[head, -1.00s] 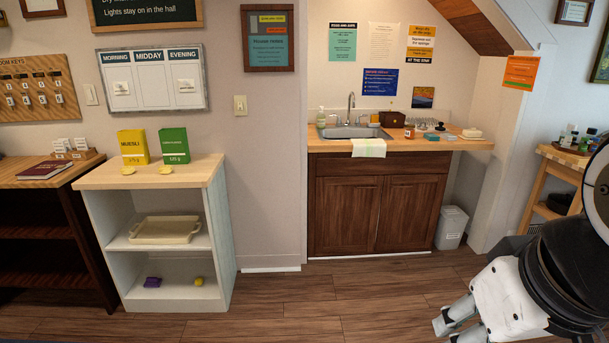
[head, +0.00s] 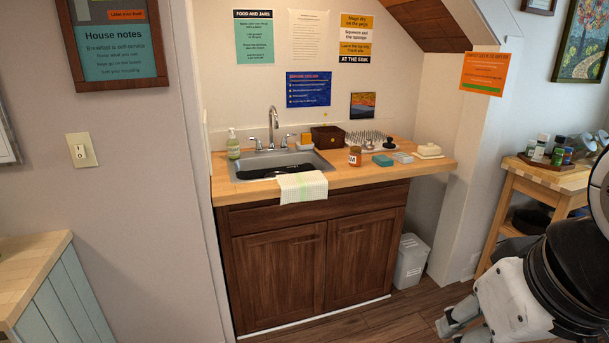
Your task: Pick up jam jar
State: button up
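The jam jar (head: 354,157) is a small orange-brown jar with a pale label and lid. It stands upright on the wooden counter (head: 352,176), right of the sink. My gripper (head: 448,325) is at the lower right, low over the floor and well short of the counter. Its fingers are partly hidden by the frame edge and the arm, so whether it is open is unclear. Nothing shows between the fingers.
The sink (head: 285,163) and a towel (head: 302,187) lie left. A bin (head: 411,261) stands beside the cabinet.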

aim_at(355, 154)
jog(key=i+z, duration=0.3)
jog(key=i, duration=0.5)
jog(key=i+j+z, duration=0.3)
jog(key=i, duration=0.45)
jog(key=i+l, duration=0.15)
jog(key=i, duration=0.3)
jog(key=i+l+z, duration=0.1)
jog(key=i, duration=0.35)
jog(key=i+l+u, duration=0.2)
jog(key=i+u, duration=0.15)
jog(key=i+l+u, duration=0.35)
jog(key=i, duration=0.15)
